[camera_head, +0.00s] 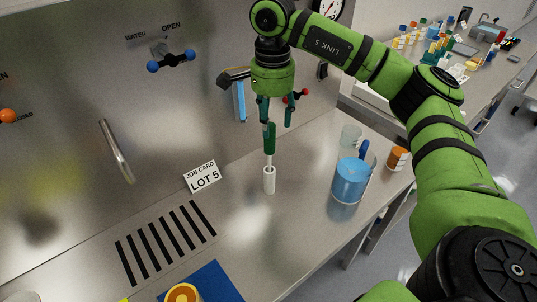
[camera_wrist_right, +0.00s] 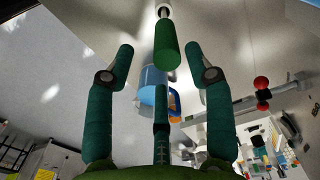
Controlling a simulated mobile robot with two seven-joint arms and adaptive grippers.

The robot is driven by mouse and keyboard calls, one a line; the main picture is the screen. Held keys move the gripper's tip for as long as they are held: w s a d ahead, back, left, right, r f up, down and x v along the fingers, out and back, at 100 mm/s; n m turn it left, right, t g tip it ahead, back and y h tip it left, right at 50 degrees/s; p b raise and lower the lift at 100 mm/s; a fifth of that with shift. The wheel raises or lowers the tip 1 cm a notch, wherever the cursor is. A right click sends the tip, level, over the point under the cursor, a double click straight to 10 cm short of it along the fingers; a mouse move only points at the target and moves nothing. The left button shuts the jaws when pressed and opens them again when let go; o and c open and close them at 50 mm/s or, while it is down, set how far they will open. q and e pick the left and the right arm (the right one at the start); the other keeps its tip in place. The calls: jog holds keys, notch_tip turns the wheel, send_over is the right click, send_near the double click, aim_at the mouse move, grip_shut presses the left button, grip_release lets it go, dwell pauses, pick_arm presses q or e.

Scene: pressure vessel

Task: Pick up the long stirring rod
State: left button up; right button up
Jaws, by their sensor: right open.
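The stirring rod, with a dark green handle (camera_head: 269,139) and a thin metal shaft, stands upright in a white cylindrical holder (camera_head: 269,182) on the steel counter. My right gripper (camera_head: 276,122) is open and empty, pointing down just above the handle. In the right wrist view the green handle (camera_wrist_right: 167,45) shows near the gap between the spread teal fingertips (camera_wrist_right: 160,50); I cannot tell whether any finger touches it. The white holder (camera_wrist_right: 164,10) is beyond it, at the top edge. My left gripper is not in view.
The LOT 5 card (camera_head: 202,177) and slotted vent (camera_head: 165,243) are left. A blue-handled lever (camera_head: 240,102) sticks out behind the gripper.

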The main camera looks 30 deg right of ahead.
aim_at(270, 143)
jog(key=f+p, duration=0.2)
jog(key=f, duration=0.1)
jog(key=shift+w+f, duration=0.1)
jog(key=shift+w, duration=0.2)
notch_tip(270, 143, down, 4)
jog(key=shift+r+p, duration=0.25)
jog(key=shift+p, duration=0.8)
jog(key=shift+w+f, duration=0.15)
jog(key=shift+f, duration=0.45)
jog(key=shift+r, duration=0.1)
grip_shut()
